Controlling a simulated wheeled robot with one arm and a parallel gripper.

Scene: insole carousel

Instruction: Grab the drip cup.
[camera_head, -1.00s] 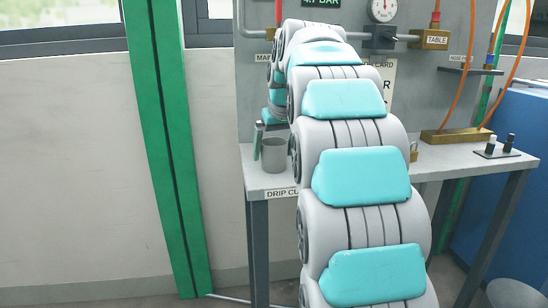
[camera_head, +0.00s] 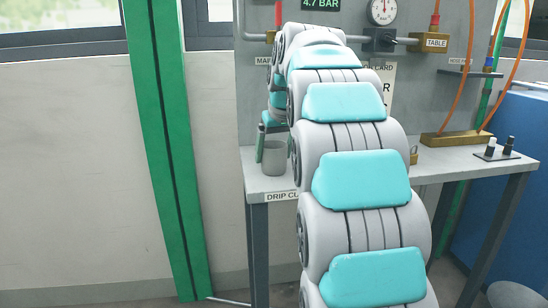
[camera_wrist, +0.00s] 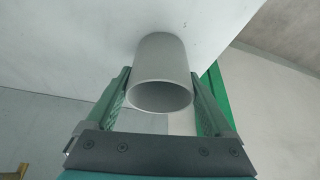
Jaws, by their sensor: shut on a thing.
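The drip cup (camera_head: 274,160) is a plain grey cylinder. In the head view it stands upright at the left end of the grey bench, above the "DRIP CUP" label. In the wrist view the cup (camera_wrist: 161,75) shows its open mouth towards the camera, between the two green fingers. My gripper (camera_wrist: 163,90) is shut on the cup, one finger on each side. In the head view one green finger of my gripper (camera_head: 261,144) shows left of the cup; the rest is largely hidden behind my arm. I cannot tell whether the cup's base touches the bench.
The bench (camera_head: 440,163) carries a brass block (camera_head: 455,138) and a small dark tray with two fittings (camera_head: 497,153) at the right. A panel with a pressure gauge (camera_head: 383,11) and pipes stands behind. A green post (camera_head: 170,150) stands left of the bench, with free room between.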

